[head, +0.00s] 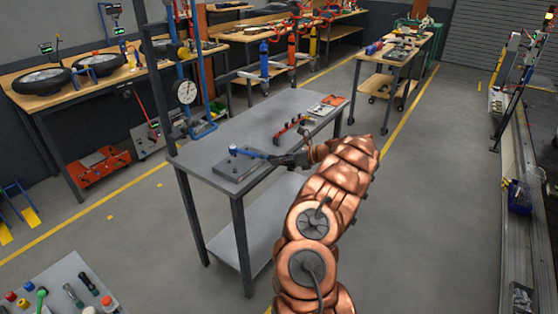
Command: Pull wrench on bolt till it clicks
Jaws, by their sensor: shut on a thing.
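The wrench (250,153) shows as a short blue bar with a blue upright head. It lies level above a dark grey plate (236,173) on the near-left end of the grey steel table. Its head end is over the middle of the plate, where the bolt is hidden or too small to tell. My gripper (279,160) comes in from the right and is shut on the wrench's right-hand end. My copper-coloured arm reaches up from the bottom of the view.
The grey table (211,152) has a lower shelf. A red-orange rack (291,129) and an orange-grey tray (328,105) sit farther back on it. A blue press frame with a round dial (186,92) stands behind its left end. Grey floor is open to the right.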

